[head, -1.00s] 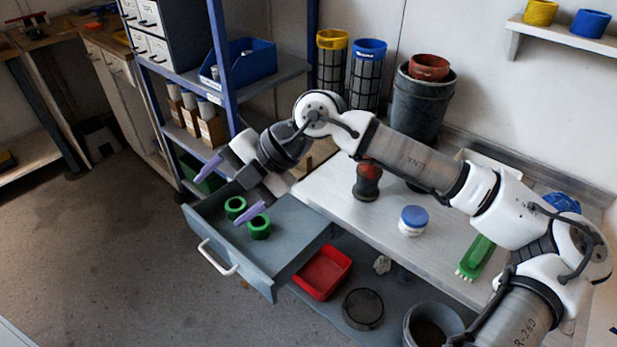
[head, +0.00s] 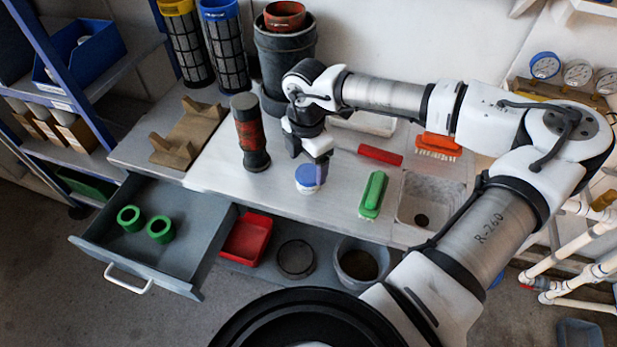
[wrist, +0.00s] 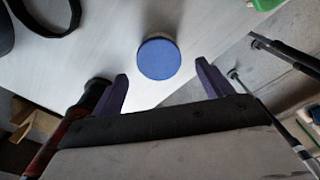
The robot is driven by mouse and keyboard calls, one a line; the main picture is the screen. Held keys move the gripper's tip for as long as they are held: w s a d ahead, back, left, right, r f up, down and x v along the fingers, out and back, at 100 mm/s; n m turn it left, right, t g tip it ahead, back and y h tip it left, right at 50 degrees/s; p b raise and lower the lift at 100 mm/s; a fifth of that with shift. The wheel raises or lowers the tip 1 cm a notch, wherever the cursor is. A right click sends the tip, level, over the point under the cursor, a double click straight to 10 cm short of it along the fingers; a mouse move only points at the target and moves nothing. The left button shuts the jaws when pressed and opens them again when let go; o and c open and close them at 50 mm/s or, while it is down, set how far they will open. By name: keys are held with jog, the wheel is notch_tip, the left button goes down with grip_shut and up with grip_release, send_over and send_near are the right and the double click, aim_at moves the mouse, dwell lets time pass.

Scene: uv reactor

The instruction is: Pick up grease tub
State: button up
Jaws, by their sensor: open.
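The grease tub (head: 308,187) is a small white tub with a blue lid. It stands upright on the light worktop, near its front edge. In the head view my gripper (head: 318,160) is just above and behind the tub, and overlaps part of it. In the wrist view the round blue lid (wrist: 158,58) lies between and slightly beyond the two purple fingertips. My gripper (wrist: 161,70) is open, with nothing held.
A red and black cylinder (head: 249,135) stands left of the tub. A green brush (head: 373,195) lies to its right, and a red-handled tool (head: 380,155) behind. The open drawer (head: 190,262) with green rings juts out at front left.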

aim_at(306, 174)
jog(key=shift+a+f+p, duration=0.15)
jog(key=shift+f+p, duration=1.15)
jog(key=shift+f, duration=1.75)
jog(key=shift+c, duration=0.4)
jog(key=c, duration=1)
